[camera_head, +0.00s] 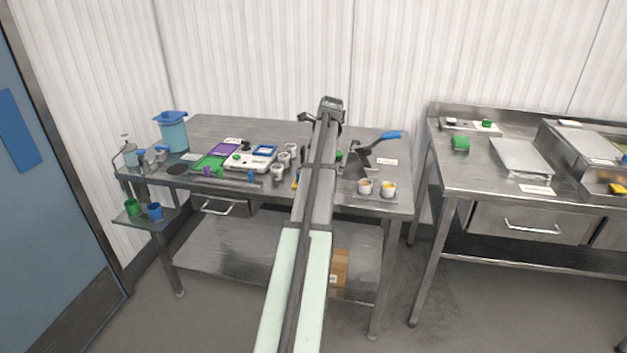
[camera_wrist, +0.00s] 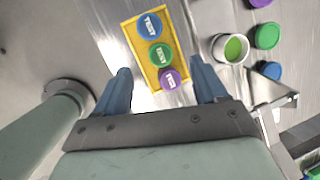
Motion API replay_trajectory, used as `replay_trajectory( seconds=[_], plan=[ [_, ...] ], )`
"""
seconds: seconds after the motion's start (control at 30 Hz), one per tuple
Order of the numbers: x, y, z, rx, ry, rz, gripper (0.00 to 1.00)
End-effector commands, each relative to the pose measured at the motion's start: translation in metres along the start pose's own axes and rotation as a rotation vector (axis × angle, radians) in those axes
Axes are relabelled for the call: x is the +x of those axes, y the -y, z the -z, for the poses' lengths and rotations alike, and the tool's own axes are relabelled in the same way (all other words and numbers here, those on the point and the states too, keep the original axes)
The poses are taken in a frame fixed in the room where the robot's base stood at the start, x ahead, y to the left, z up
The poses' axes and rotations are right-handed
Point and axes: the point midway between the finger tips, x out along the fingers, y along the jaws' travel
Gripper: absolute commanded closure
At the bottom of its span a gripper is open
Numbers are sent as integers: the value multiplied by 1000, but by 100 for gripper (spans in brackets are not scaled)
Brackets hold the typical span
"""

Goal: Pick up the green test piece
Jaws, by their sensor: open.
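The green test piece (camera_wrist: 159,54) is a round disc with a white label. It lies in a yellow tray (camera_wrist: 134,46) in the wrist view, between a blue test piece (camera_wrist: 149,25) and a purple test piece (camera_wrist: 169,79). My gripper (camera_wrist: 160,78) is open and empty, its two blue fingers spread. The purple piece shows between the fingertips, and the green piece shows just beyond them. I cannot tell the height of the fingers above the tray. In the head view my arm hides most of the tray; only a yellow sliver (camera_head: 295,181) shows.
In the wrist view, a white cup with green contents (camera_wrist: 230,48) stands right of the tray, near a loose green disc (camera_wrist: 267,36) and a blue one (camera_wrist: 269,71). In the head view, cups, a scale (camera_head: 250,159) and a blue-handled scoop (camera_head: 385,137) crowd the steel table.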

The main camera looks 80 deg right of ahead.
Motion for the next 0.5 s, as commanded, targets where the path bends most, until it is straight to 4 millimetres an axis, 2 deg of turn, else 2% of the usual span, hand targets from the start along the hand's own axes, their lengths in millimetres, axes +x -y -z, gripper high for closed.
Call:
replay_trajectory(
  seconds=[0.03,0.27,0.37,0.5],
  plan=[
    [-11,12,9,20,24,-39,29],
    [-40,20,29,50,100,-154,29],
    [-40,19,31,53,109,-168,29],
    [-22,15,29,52,110,-173,29]
  ],
)
